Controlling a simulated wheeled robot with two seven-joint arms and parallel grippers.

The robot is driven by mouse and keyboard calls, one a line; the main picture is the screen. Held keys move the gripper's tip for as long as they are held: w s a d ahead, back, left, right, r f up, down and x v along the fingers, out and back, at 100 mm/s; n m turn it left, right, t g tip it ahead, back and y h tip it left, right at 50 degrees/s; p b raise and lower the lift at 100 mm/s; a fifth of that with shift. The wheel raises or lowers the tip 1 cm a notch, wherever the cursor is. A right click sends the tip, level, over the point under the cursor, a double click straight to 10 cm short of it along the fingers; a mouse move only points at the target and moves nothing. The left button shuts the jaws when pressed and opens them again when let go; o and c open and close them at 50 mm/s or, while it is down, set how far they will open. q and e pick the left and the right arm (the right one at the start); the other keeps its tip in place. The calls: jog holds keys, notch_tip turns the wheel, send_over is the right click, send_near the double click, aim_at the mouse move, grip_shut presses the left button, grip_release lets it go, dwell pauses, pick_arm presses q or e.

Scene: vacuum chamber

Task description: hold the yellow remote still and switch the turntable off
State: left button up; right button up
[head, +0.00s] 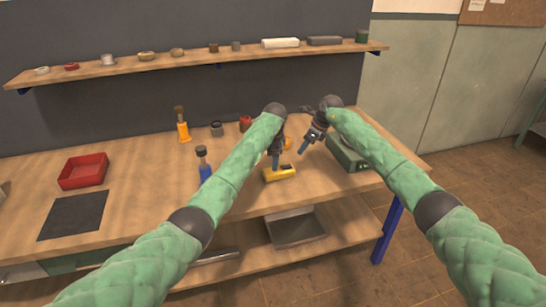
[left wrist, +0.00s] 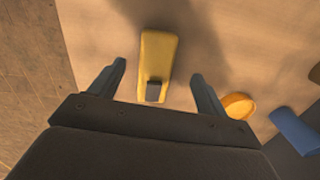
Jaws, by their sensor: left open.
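The yellow remote (head: 284,174) lies on the workbench near its front edge. In the left wrist view the remote (left wrist: 158,55) shows a dark patch at its near end. My left gripper (head: 276,164) points down just above the remote. Its open fingers (left wrist: 160,68) stand on either side of the remote with visible gaps. My right gripper (head: 303,148) hangs to the right of the left one, tilted over the bench; its finger gap is not clear. A green box (head: 343,152), apparently the turntable, stands to the right, partly hidden by my right arm.
A small orange round object (left wrist: 238,105) lies right of the remote. A blue-handled tool (head: 205,173), an orange-handled brush (head: 183,130) and a red tray (head: 84,171) stand further left. A shelf (head: 130,66) with small items runs behind. The bench's front left is mostly clear.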

aim_at(279, 173)
pick_arm(q)
jog(key=shift+w+d+r+n+g+h, duration=0.15)
jog(key=shift+n+g+h, duration=0.15)
jog(key=shift+n, duration=0.2)
jog(key=shift+f, duration=3.85)
